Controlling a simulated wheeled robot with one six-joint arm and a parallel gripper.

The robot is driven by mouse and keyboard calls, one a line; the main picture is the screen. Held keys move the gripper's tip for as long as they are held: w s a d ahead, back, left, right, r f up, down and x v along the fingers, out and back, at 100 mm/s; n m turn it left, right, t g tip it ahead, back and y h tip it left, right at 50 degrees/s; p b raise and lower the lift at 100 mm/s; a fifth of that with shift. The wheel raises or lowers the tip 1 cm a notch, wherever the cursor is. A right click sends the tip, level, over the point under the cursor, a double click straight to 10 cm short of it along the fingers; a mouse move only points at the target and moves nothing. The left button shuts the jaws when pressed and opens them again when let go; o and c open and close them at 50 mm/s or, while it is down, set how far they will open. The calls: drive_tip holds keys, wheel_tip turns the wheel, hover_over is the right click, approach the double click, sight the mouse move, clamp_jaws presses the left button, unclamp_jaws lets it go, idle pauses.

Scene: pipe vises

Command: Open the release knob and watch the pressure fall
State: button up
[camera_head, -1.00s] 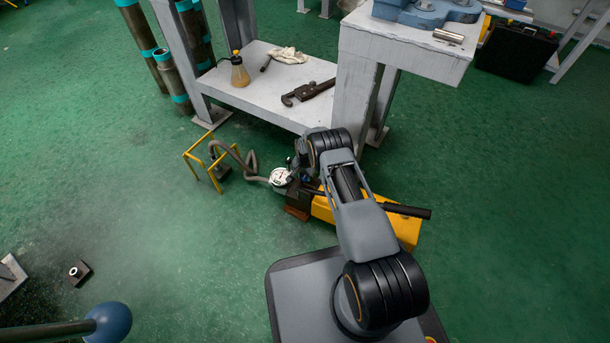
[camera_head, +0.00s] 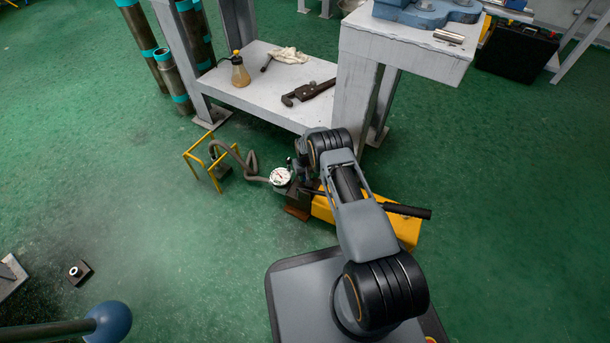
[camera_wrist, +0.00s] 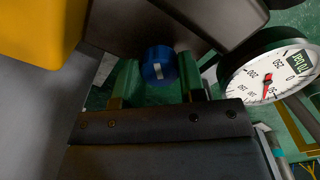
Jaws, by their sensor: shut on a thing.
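The release knob (camera_wrist: 158,66) is a small blue round knob with a white mark across its face, seen in the wrist view. My gripper (camera_wrist: 158,78) has one finger on each side of it and is shut on it. In the head view the gauge (camera_head: 280,176) is beside the yellow pump (camera_head: 403,228). My arm hides the knob and my gripper in that view.
A dark pump handle (camera_head: 407,211) sticks out to the right. A grey hose (camera_head: 250,166) runs left to a yellow frame (camera_head: 205,165). The grey bench (camera_head: 274,84) behind bears a wrench (camera_head: 308,93), a bottle and a cloth.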

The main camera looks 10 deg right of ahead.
drive_tip(key=n, duration=0.6)
drive_tip(key=shift+n, duration=0.4)
idle(0.4)
drive_tip(key=o, duration=0.9)
drive_tip(key=shift+r, duration=0.1)
wheel_tip(320, 180, up, 14)
drive_tip(key=p, duration=0.6)
drive_tip(key=shift+f, duration=0.2)
